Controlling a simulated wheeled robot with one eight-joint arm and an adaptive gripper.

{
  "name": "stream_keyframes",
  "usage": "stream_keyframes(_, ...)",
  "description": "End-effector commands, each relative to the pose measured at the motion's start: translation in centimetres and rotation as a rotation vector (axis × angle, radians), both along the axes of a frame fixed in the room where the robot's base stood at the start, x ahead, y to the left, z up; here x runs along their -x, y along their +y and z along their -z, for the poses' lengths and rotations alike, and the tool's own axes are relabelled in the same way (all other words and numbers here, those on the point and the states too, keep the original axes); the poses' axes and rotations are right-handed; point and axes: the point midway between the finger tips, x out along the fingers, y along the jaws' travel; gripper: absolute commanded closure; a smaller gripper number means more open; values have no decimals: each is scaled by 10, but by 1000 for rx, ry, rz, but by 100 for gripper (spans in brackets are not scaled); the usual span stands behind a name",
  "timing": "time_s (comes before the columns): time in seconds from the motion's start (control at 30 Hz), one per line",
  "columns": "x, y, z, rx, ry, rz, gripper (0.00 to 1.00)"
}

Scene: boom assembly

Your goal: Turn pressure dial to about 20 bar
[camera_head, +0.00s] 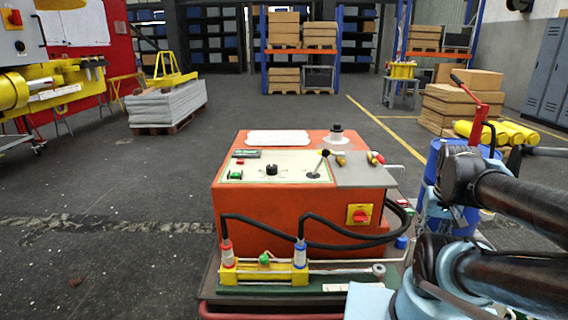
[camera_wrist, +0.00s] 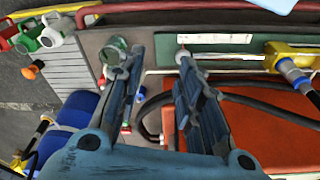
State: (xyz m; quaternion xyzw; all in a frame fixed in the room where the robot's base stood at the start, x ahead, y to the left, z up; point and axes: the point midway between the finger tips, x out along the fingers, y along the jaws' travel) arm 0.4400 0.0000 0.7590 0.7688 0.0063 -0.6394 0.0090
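The orange hydraulic power unit (camera_head: 300,232) stands on a cart in the middle of the head view. Its pale top panel carries a black dial knob (camera_head: 271,169), a black-knobbed lever (camera_head: 319,163) and a small green-and-black display or label (camera_head: 246,153). The knob's pointer and any bar reading are too small to tell. In the wrist view my gripper (camera_wrist: 158,52) has its two fingers apart with nothing between them. It is over the cart's side, beside the orange housing (camera_wrist: 270,130), and the dial is not in that view. In the head view my arm is at the right, away from the dial.
A yellow hydraulic cylinder (camera_head: 265,272) with black hoses lies along the unit's front. A red-and-yellow switch (camera_head: 360,214) is on the front face. A blue drum (camera_head: 437,175) with a red-handled pump stands at the right. The floor at the left is open.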

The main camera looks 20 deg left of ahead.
Motion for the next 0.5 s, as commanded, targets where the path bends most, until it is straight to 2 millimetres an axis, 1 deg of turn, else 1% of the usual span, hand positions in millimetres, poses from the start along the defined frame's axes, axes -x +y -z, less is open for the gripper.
stream_keyframes(0.23,0,0,0,0,0,0,67)
stream_keyframes(0.27,0,0,0,0,0,0,62)
stream_keyframes(0.3,0,0,0,0,0,0,53)
stream_keyframes(0.33,6,0,-4,0,-8,0,46)
stream_keyframes(0.37,7,1,-7,-1,-10,-1,41)
stream_keyframes(0.43,3,3,-13,-3,-9,-2,41)
stream_keyframes(0.5,-6,7,-24,-8,-5,-1,41)
